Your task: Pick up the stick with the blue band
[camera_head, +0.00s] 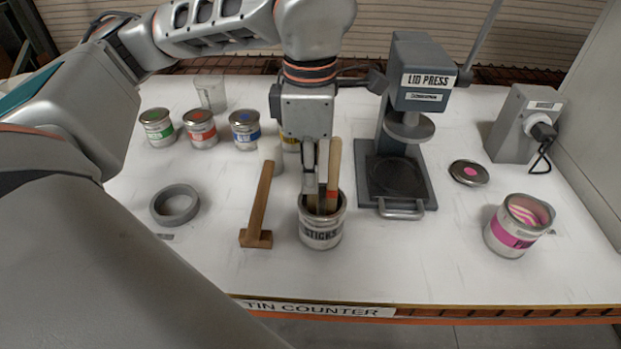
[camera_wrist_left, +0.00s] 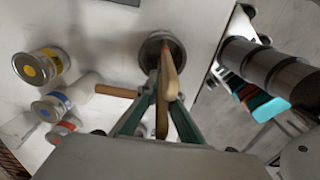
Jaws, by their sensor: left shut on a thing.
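The grey tin labelled STICKS (camera_head: 321,238) stands upright on the counter and holds wooden sticks. One stick with a red band (camera_head: 333,165) stands up beside my left gripper (camera_head: 314,188), at its right in the head view. My left gripper points down into the tin's mouth and is shut on a stick, which its fingers mostly hide. In the left wrist view, wooden sticks (camera_wrist_left: 169,75) run between and past the fingers into the tin (camera_wrist_left: 153,47). No blue band shows, so I cannot tell the held stick's colour. My right gripper is out of view.
A wooden mallet (camera_head: 260,200) lies left of the tin, with a grey ring (camera_head: 175,204) farther left. The lid press (camera_head: 398,150) stands close at right. Paint tins (camera_head: 200,129) line the back. An open pink tin (camera_head: 515,228) stands right. The front counter is clear.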

